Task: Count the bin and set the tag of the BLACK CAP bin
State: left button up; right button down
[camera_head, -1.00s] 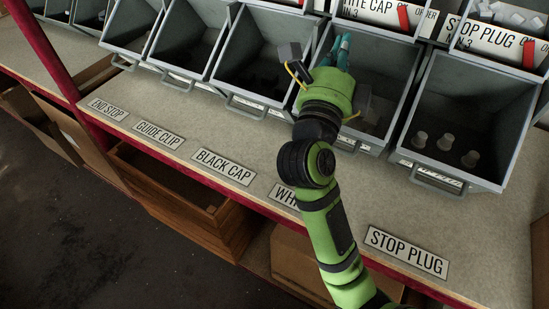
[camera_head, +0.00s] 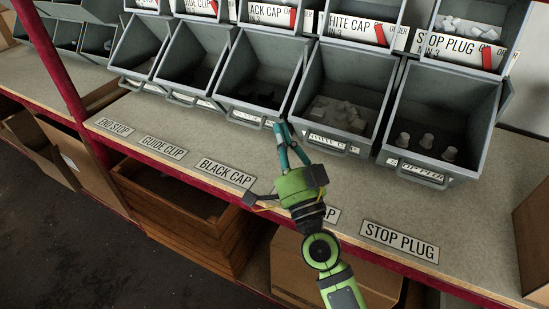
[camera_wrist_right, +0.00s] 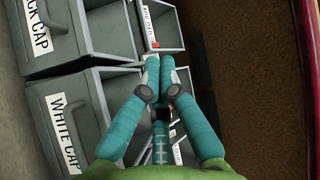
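The BLACK CAP bin (camera_head: 233,70) is a grey open bin in the front row; its dark inside holds several small dark pieces that are hard to make out. The card above it (camera_head: 265,14) reads "ACK CAP" and "IN 3", its left end cut off. A red tag (camera_head: 293,18) stands at this card's right part, over the order text. My right gripper (camera_head: 283,126) is in front of the bins, near the gap between the BLACK CAP and WHITE CAP bins. In the right wrist view its teal fingertips (camera_wrist_right: 159,62) meet with nothing between them. My left gripper is out of view.
The WHITE CAP bin (camera_head: 310,85) with pale pieces and the STOP PLUG bin (camera_head: 400,115) stand to the right. The counter strip (camera_head: 300,165) before them carries name plates, including BLACK CAP (camera_head: 227,173). A cardboard box (camera_head: 533,245) stands at the right edge.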

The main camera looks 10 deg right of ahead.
jog(key=shift+s+a+f+n+g+y, duration=0.15)
jog(key=shift+a+f+n+g+y, duration=0.15)
jog(key=shift+f, duration=0.25)
jog(key=shift+s+a+f+n+g+y, duration=0.2)
jog(key=shift+f+n+y, duration=0.15)
jog(key=shift+f, duration=0.2)
jog(key=shift+s+a+f+n+g+y, duration=0.15)
jog(key=shift+f+n+g+y, duration=0.15)
jog(key=shift+f, duration=0.25)
